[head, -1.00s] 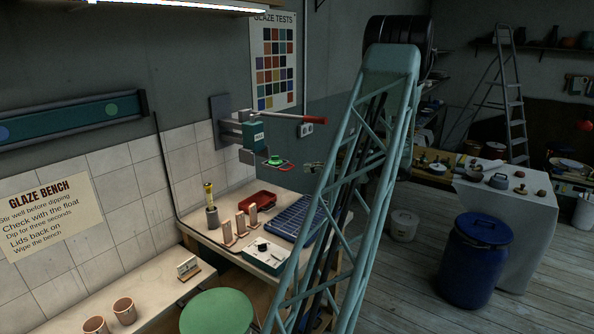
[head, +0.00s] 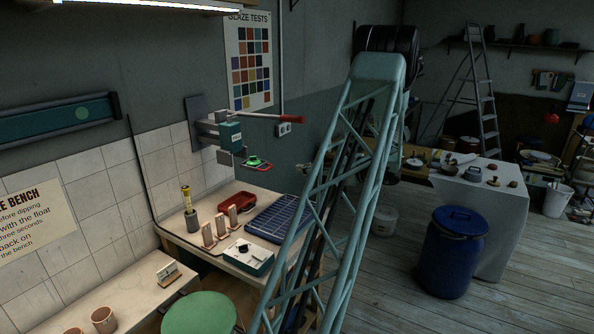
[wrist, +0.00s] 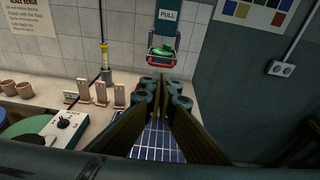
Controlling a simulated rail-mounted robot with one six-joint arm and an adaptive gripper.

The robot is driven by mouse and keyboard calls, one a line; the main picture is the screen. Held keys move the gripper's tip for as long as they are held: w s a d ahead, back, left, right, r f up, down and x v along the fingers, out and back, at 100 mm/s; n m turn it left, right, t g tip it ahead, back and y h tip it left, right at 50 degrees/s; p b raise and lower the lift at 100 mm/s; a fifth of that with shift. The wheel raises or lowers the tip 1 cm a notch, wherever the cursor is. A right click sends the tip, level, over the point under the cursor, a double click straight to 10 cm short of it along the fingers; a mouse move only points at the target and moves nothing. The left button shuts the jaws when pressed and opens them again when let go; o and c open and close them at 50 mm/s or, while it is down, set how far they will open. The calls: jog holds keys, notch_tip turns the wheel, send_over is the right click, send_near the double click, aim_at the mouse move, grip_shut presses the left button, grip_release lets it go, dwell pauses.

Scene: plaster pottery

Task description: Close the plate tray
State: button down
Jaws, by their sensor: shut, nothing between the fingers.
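The plate tray (head: 262,166) is a small red-rimmed holder with a green plate (head: 253,161) on it. It sticks out below the teal wall-mounted extruder (head: 229,135), which has a long red-ended lever. In the wrist view the tray (wrist: 162,63) is straight ahead, under the PULL label, with the green plate (wrist: 161,50) in it. My gripper (wrist: 162,84) is shut and empty, its fingertips pointing towards the tray and appearing just below it in the picture. The tips look apart from it, but the exact gap is unclear. In the head view my arm hides most of the gripper.
Below are a blue gridded tray (head: 274,222), a red dish (head: 238,201), upright tiles (head: 220,223) and a white-topped control box (head: 247,257) on the bench. A tiled wall backs the bench. A green stool (head: 199,314) stands in front. The space before the extruder looks clear.

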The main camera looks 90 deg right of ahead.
jog(key=x, duration=1.3)
jog(key=shift+b, duration=0.3)
jog(key=shift+w+d, duration=0.1)
jog(key=shift+d, duration=0.1)
